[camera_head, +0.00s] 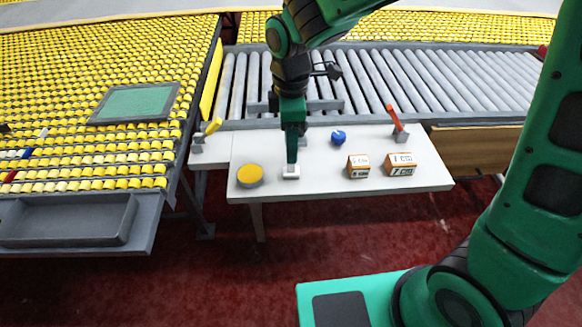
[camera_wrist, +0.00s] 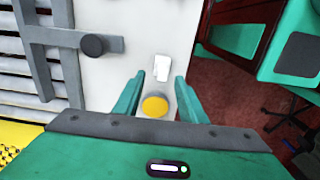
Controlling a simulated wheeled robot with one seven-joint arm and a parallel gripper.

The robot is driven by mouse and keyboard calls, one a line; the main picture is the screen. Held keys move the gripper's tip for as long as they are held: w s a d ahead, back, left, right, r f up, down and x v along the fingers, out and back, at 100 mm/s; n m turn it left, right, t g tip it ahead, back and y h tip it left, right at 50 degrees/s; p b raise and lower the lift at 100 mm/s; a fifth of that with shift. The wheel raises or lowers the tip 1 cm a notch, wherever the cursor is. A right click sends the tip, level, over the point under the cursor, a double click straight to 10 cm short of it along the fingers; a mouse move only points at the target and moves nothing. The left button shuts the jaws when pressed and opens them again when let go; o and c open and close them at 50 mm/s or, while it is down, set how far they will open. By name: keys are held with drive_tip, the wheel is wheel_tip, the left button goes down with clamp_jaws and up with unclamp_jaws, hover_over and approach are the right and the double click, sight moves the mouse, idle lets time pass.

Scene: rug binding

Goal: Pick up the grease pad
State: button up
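A round yellow pad in a shallow grey dish (camera_head: 250,175), which looks like the grease pad, sits on the white table near its left front corner. In the wrist view the yellow pad (camera_wrist: 155,106) appears between my fingers, below the tips. A small white block (camera_head: 291,173) lies right of it; it also shows in the wrist view (camera_wrist: 161,67), just beyond the fingertips. My gripper (camera_head: 291,160) points down over the white block, right of the yellow pad. In the wrist view my gripper (camera_wrist: 159,79) has its fingers apart with nothing held. I cannot tell its exact height.
On the white table (camera_head: 320,187), two labelled boxes (camera_head: 358,166) (camera_head: 400,164) and a blue object (camera_head: 338,137) stand to the right. Tools with yellow (camera_head: 213,126) and orange (camera_head: 396,119) handles stand at the back. A roller conveyor (camera_head: 370,82) lies behind; a yellow roller bed (camera_head: 80,80) is left.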

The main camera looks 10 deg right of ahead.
wheel_tip(320, 180, down, 5)
drive_tip(key=shift+s+r, duration=0.1)
drive_tip(key=shift+s, duration=0.05)
drive_tip(key=shift+c, duration=0.4)
clamp_jaws()
drive_tip(key=shift+r, duration=0.5)
drive_tip(key=r, duration=0.2)
drive_tip(key=a+r, duration=0.1)
drive_tip(key=r, duration=0.1)
drive_tip(key=shift+s, duration=0.35)
drive_tip(key=s+a+r, duration=0.6)
drive_tip(key=s+a, duration=0.1)
drive_tip(key=shift+a, duration=0.35)
